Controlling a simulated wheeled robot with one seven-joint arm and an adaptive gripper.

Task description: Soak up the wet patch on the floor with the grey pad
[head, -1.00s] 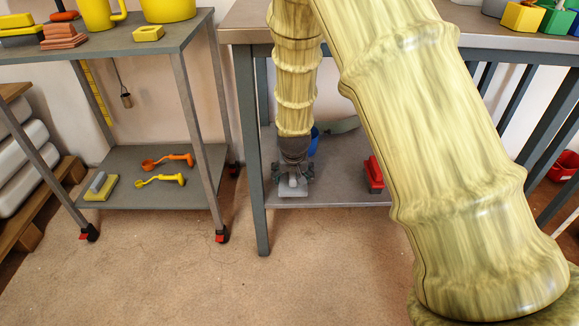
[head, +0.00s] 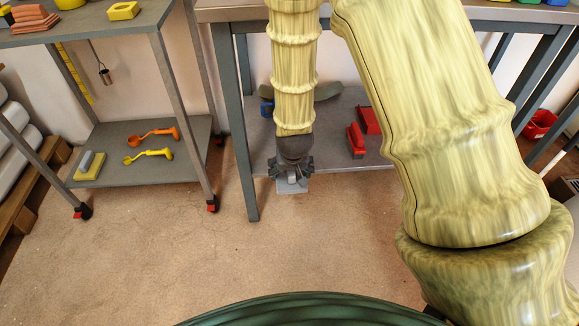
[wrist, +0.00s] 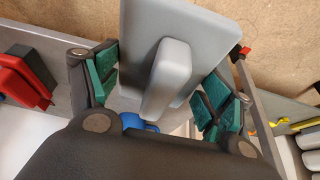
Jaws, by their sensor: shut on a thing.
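My gripper (head: 291,172) hangs straight down in front of the workbench's lower shelf. It is shut on the upright handle of the grey pad (head: 292,187). In the wrist view the pad's flat plate (wrist: 195,38) shows between the two green-lined fingers, and its handle (wrist: 168,78) stands toward the camera. In the head view the pad overlaps the shelf's front edge and appears held above the floor. I cannot make out a wet patch on the brown floor (head: 150,260); my arm covers part of the right side.
The workbench's lower shelf (head: 335,150) holds red boxes (head: 356,140) and a blue thing. A grey cart at left carries a yellow block with a grey handle (head: 89,166) and orange and yellow tools (head: 152,137). The floor in front is open. A red bin (head: 541,123) stands at right.

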